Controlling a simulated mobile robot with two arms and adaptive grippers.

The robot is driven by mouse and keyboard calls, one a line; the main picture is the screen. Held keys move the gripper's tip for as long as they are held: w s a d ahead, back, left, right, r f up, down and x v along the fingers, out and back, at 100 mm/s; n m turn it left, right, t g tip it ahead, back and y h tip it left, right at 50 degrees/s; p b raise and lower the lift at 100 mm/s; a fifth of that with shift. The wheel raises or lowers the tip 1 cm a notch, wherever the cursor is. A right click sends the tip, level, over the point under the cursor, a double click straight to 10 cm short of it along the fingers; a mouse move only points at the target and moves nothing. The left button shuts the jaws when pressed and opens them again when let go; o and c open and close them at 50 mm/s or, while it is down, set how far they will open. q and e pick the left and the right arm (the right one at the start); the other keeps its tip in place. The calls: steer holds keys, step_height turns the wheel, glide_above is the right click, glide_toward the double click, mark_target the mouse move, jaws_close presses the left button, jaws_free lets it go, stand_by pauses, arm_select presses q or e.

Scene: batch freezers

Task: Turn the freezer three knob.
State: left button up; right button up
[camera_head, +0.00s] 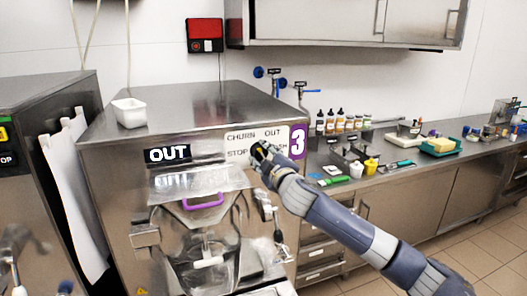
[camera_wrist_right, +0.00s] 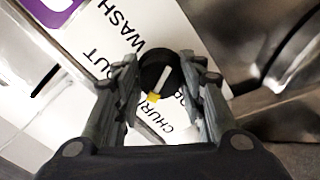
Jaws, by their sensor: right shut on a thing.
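Freezer three (camera_head: 200,115) is a steel machine with a purple "3" label and a white knob panel (camera_head: 242,136) marked CHURN, OUT, STOP and WASH. Its display reads OUT. In the right wrist view, the black knob (camera_wrist_right: 160,72) with a white pointer line and a yellow tip sits between my right gripper's fingers (camera_wrist_right: 162,85). My right gripper (camera_head: 262,152) is shut on the knob at the panel and hides most of it in the head view. My left gripper is not clearly in view.
A white tub (camera_head: 129,112) stands on top of the freezer. A purple handle (camera_head: 203,201) is on the front hatch below the display. Another machine (camera_head: 45,110) stands at the left. The counter (camera_head: 430,168) at the right holds bottles and several small items.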

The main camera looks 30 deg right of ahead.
steer(key=n+p, duration=0.3)
steer(key=n, duration=0.3)
steer(key=shift+r+n, duration=0.15)
steer(key=shift+n, duration=0.15)
steer(key=n+p, duration=0.2)
steer(key=n, duration=0.2)
steer(key=shift+p, duration=0.4)
steer(key=shift+n+p, duration=0.5)
steer(key=shift+n, duration=0.5)
steer(key=o, duration=1.1)
steer(key=v, duration=1.2)
